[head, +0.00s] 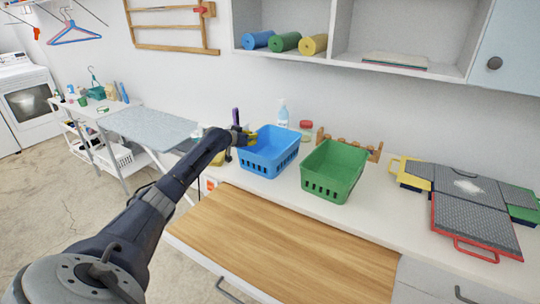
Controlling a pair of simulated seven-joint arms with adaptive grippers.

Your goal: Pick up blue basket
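The blue basket (268,163) stands upright on the white counter, left of the green basket. It is open at the top, with slots along its lower front. My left arm reaches in from the lower left. My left gripper (247,138) is at the basket's back left corner, by the rim. Its fingers are small and partly hidden, so I cannot tell whether they are open or touching the rim. My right gripper is not in view.
A green basket (335,171) stands close on the right. A soap bottle (283,115) and a wooden rack (349,146) are behind. Grey-topped step platforms (470,198) lie at the right. The wooden board (285,243) in front is clear. A shelf (350,62) hangs above.

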